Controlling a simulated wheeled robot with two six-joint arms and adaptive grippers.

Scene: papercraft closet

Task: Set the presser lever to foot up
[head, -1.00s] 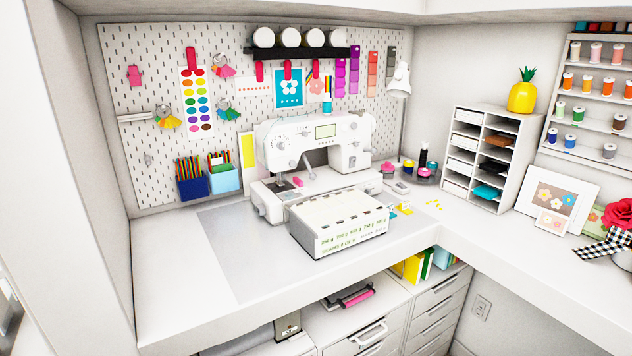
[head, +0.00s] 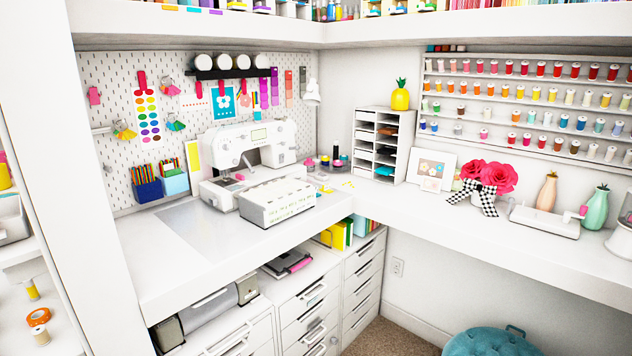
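The white sewing machine (head: 265,134) stands on the left counter against the pegboard, its needle end toward the left. A small lever-like part (head: 246,161) shows near the needle end. At this size I cannot tell whether it is the presser lever, or whether the foot is up or down. A white box-shaped piece (head: 276,202) sits in front of the machine and hides part of its base. Neither of my grippers is in view.
The white counter (head: 165,265) has a clear grey mat (head: 190,225) left of the machine. A white cubby shelf (head: 380,145) stands in the corner. Drawers (head: 310,305) are below. A teal stool (head: 488,341) stands on the floor at lower right.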

